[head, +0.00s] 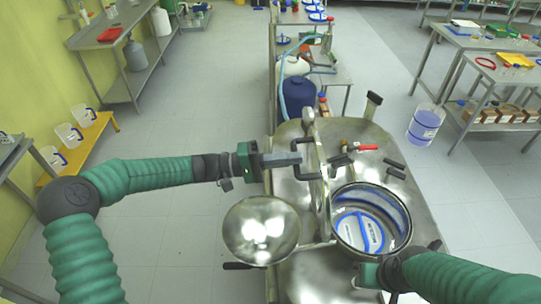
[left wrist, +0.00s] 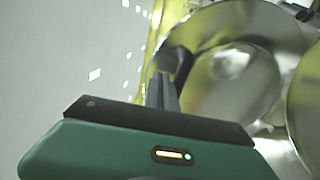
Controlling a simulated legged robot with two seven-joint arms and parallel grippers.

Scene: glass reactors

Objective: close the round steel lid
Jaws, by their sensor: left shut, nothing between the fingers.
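The left wrist view shows a broad shiny disc (left wrist: 235,65), which seems to be the lid's face. My left gripper (head: 298,158) is shut and empty, its tips close to the handle and lid; contact is unclear. My right gripper (head: 366,275) is low beside the opening's near side, its fingers hidden.
Clamps and a red-handled lever (head: 355,148) are on the steel vessel top (head: 290,185) behind. Blue-edged contents show inside the opening.

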